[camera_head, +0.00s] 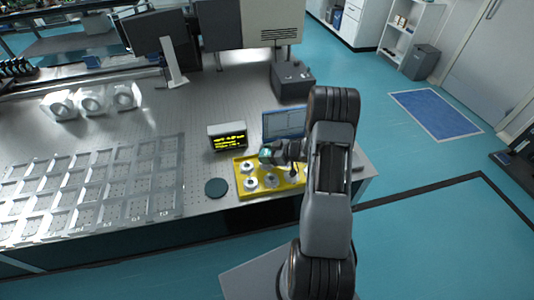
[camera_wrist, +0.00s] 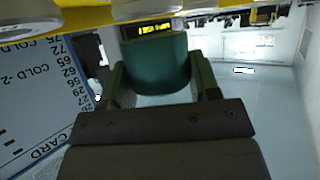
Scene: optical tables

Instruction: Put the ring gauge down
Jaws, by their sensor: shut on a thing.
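My gripper (camera_head: 270,153) is above the back edge of the yellow tray (camera_head: 239,188). In the wrist view its two fingers are closed on the sides of a dark teal piece with a smooth face, seemingly the ring gauge (camera_wrist: 155,65). In the head view only a small teal patch shows at the fingertips, so the bore and full shape are hidden. Several silvery ring-like parts (camera_head: 250,184) sit on the tray. The wrist view shows the yellow tray edge (camera_wrist: 88,18) and metal parts (camera_wrist: 145,8) along its top.
A dark green round pad (camera_head: 216,188) lies left of the tray. A display with yellow text (camera_head: 228,138) and a blue screen (camera_head: 283,123) stand behind. A clear gridded rack (camera_head: 120,185) covers the left front. The metal table between rack and display is bare.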

